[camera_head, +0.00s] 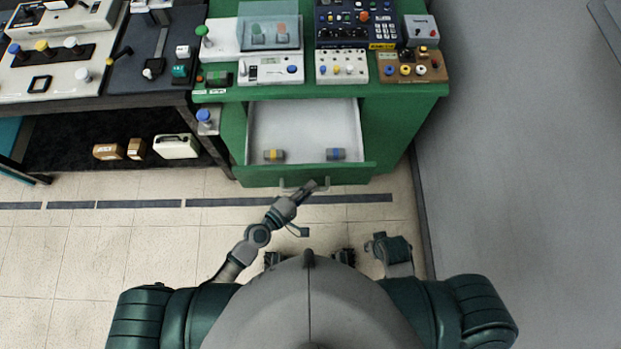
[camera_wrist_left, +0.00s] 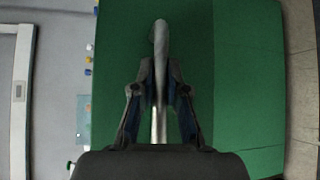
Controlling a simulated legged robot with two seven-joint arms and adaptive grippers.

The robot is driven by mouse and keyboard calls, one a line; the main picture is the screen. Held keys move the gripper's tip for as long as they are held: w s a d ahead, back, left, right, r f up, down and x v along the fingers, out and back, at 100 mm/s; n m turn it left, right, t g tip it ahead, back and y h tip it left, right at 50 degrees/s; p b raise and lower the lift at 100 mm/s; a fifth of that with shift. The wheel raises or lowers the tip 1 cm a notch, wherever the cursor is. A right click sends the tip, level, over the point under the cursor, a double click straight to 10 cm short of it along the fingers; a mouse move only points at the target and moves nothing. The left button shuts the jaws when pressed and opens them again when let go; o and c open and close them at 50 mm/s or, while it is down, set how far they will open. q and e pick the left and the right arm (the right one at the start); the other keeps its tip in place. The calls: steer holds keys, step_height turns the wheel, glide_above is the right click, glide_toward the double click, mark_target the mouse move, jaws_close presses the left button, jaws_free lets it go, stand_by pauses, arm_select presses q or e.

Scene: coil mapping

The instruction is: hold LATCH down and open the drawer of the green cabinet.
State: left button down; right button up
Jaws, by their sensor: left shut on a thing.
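The green cabinet (camera_head: 390,130) stands ahead with its drawer (camera_head: 305,120) pulled out. My left gripper (camera_head: 312,188) is at the drawer front, shut on the grey bar handle (camera_head: 290,184). In the left wrist view the handle (camera_wrist_left: 161,45) runs between its fingers (camera_wrist_left: 160,95) against the green front. My right gripper (camera_head: 388,246) is low on the right, away from the cabinet; its fingers are unclear. No LATCH label is readable.
A blue-topped button (camera_head: 205,117) sits on the cabinet's left side. Control boxes, including a dark panel (camera_head: 356,22), cover the cabinet top. A dark bench (camera_head: 110,100) with small boxes on its shelf adjoins at left. A grey wall (camera_head: 520,150) stands at right.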

arm_select(q)
steer(key=shift+w+a+f, duration=0.15)
steer(key=shift+a, duration=0.2)
steer(key=c, duration=1.3)
jaws_free()
steer(key=shift+o, duration=0.6)
steer(key=shift+a, duration=0.25)
steer(key=shift+d, duration=0.25)
steer(key=shift+s+a, duration=0.1)
steer(key=shift+s, duration=0.3)
steer(key=v, duration=1.1)
steer(key=shift+a, duration=0.4)
steer(key=shift+a, duration=0.3)
